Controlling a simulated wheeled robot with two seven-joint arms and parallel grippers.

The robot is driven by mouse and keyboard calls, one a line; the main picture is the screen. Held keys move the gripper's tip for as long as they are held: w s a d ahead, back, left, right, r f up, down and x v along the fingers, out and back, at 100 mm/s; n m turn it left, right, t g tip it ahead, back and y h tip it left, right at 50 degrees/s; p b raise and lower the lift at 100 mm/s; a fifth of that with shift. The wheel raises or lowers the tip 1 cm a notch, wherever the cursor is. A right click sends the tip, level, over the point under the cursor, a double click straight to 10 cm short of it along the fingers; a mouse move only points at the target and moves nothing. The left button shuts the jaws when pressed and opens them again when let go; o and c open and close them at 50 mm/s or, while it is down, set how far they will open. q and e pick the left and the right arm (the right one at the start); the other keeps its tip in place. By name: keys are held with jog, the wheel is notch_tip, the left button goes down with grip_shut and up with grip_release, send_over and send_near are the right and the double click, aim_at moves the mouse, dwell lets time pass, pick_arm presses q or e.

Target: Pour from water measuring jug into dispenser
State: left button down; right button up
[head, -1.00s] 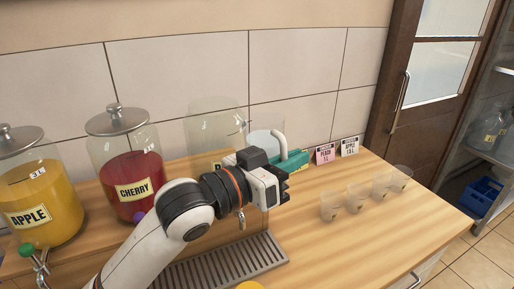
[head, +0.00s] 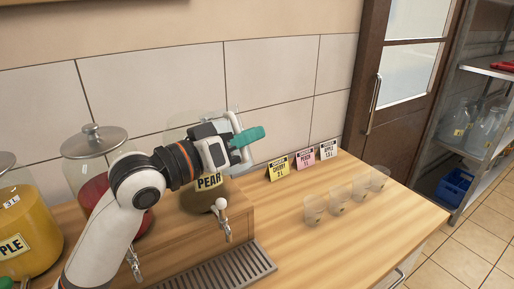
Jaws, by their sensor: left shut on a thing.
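My left gripper (head: 232,146) is shut on the teal handle (head: 248,136) of the measuring jug, held up over the pear dispenser. The jug's clear body is mostly hidden behind my gripper, so its tilt and contents cannot be told. The pear dispenser (head: 209,181) is a clear glass jar with a yellow PEAR label and a tap at the front. It has no lid on, and a low layer of brownish liquid shows at its bottom. Its upper part is partly hidden by my left arm. My right gripper is not in view.
A lidded red dispenser (head: 85,189) and a yellow apple dispenser (head: 32,222) stand at left. A drip tray (head: 225,272) lies in front. Yellow (head: 278,168), pink (head: 306,159) and white (head: 328,149) cards stand at the back. Several clear cups (head: 338,201) stand at right. The counter between is clear.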

aim_at(229, 116)
pick_arm(q)
jog(key=shift+w+a+r+n+p, duration=0.2)
jog(key=shift+w+a+r+p, duration=0.05)
jog(key=shift+r, duration=0.3)
jog(key=shift+w+a+r+n+p, duration=0.2)
jog(key=shift+r, duration=0.35)
jog(key=shift+f, duration=0.1)
jog(key=shift+w+a+r+p, duration=0.15)
jog(key=shift+r+p, duration=0.15)
jog(key=shift+a+r+p, duration=0.1)
jog(key=shift+r+p, duration=0.05)
jog(key=shift+p, duration=0.15)
jog(key=shift+p, duration=0.3)
jog(key=shift+w+r+n+p, duration=0.1)
jog(key=shift+r+n+p, duration=0.5)
jog(key=shift+p, duration=0.35)
jog(key=shift+f, duration=0.1)
